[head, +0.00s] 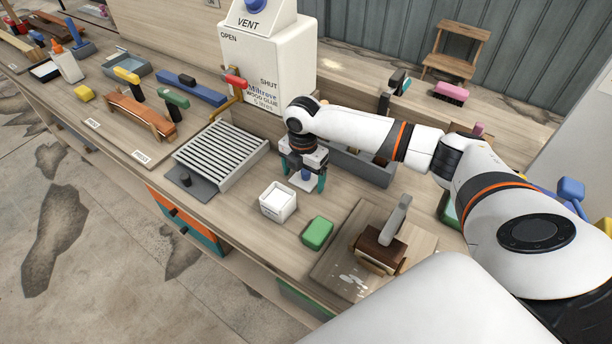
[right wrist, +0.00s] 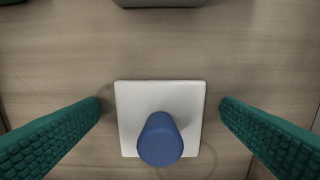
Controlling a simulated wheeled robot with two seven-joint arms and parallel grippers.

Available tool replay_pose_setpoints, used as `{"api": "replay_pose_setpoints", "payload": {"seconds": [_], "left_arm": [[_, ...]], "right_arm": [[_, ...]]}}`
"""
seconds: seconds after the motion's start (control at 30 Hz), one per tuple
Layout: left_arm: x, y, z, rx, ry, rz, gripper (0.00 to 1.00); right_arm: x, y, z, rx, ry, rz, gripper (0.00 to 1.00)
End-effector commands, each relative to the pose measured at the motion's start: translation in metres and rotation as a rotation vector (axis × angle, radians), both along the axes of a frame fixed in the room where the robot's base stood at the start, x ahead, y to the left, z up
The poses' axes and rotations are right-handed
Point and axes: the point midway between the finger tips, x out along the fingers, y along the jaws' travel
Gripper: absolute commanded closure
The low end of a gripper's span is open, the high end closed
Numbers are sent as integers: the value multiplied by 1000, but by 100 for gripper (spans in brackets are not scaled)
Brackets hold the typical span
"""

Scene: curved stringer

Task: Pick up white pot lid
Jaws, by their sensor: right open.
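The white pot lid (right wrist: 128,103) is a flat square plate with a blue round knob (right wrist: 160,140) in its middle. It lies flat on the wooden bench. In the head view the lid (head: 300,184) shows partly beneath my right gripper (head: 303,180). My right gripper (right wrist: 160,118) is open over the lid, with its green fingers on either side of it and apart from it. A white square pot (head: 277,205) stands to the left of the lid, its top open with white contents. My left gripper is not in view.
A slatted grey tray (head: 222,150) and a white glue dispenser (head: 268,75) stand left of and behind the right gripper. A green block (head: 317,233) and a wooden board (head: 335,262) with a brown clamp-like tool (head: 380,250) are in front. A grey bin (head: 365,168) is at right.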

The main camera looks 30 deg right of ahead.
Motion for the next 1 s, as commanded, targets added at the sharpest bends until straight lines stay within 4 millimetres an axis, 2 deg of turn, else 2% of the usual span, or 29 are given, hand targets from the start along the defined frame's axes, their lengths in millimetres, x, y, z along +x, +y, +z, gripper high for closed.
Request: {"api": "replay_pose_setpoints", "payload": {"seconds": [0.13, 0.43, 0.67, 0.77, 1.0], "left_arm": [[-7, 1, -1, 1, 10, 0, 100], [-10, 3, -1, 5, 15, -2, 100], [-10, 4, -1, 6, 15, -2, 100], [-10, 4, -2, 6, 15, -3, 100], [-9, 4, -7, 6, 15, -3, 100]], "right_arm": [[0, 0, 0, 0, 0, 0, 13], [0, 0, 0, 0, 0, 0, 60], [0, 0, 1, 0, -1, 0, 60], [1, 0, 9, 1, -3, -1, 60], [1, 0, 54, 1, -5, 0, 60]]}}
